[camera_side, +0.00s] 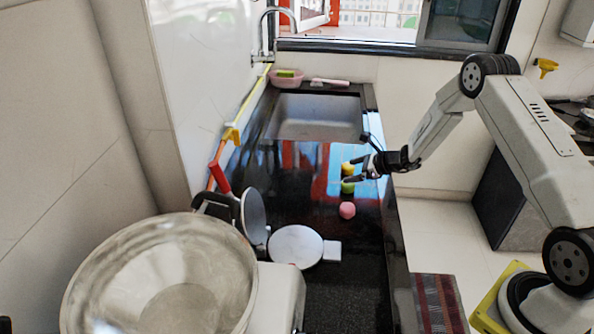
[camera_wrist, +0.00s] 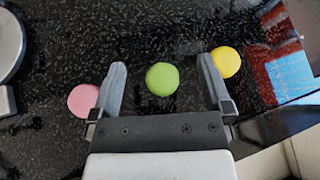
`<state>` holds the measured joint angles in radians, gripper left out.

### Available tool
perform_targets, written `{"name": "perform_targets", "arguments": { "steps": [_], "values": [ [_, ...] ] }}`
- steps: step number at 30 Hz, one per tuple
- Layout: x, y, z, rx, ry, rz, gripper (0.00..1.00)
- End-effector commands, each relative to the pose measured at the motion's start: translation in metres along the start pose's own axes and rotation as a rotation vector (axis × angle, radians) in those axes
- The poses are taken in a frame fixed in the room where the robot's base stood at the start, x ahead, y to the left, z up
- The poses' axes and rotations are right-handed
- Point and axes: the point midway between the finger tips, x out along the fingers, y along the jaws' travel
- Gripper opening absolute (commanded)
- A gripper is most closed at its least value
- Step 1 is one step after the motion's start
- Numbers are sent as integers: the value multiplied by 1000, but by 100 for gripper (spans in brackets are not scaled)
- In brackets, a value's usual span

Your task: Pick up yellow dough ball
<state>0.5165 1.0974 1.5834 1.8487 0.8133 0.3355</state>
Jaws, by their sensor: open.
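The yellow dough ball (camera_side: 347,168) sits on the black countertop, the farthest of three balls in the side view. In the wrist view the yellow ball (camera_wrist: 226,62) is at the upper right, just outside my right finger and partly hidden by it. The green dough ball (camera_wrist: 162,79) lies in the gap between my fingers; it also shows in the side view (camera_side: 348,187). The pink dough ball (camera_wrist: 83,100) is outside my left finger, and nearest in the side view (camera_side: 347,210). My gripper (camera_wrist: 162,83) is open and holds nothing.
A sink (camera_side: 316,117) is set in the counter beyond the balls. A round white plate with a handle (camera_side: 296,246) lies nearer, left of the pink ball. A large metal pot (camera_side: 165,285) stands at the front left. The counter's right edge is close to the balls.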

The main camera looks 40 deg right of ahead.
Motion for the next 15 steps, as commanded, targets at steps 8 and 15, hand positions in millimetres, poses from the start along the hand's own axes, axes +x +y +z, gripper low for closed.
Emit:
{"name": "perform_targets", "arguments": {
  "steps": [8, 15],
  "values": [
    [1, -55, -45, 263, -109, -213, 100],
    [-1, -68, -56, 320, -139, -266, 100]
  ]
}}
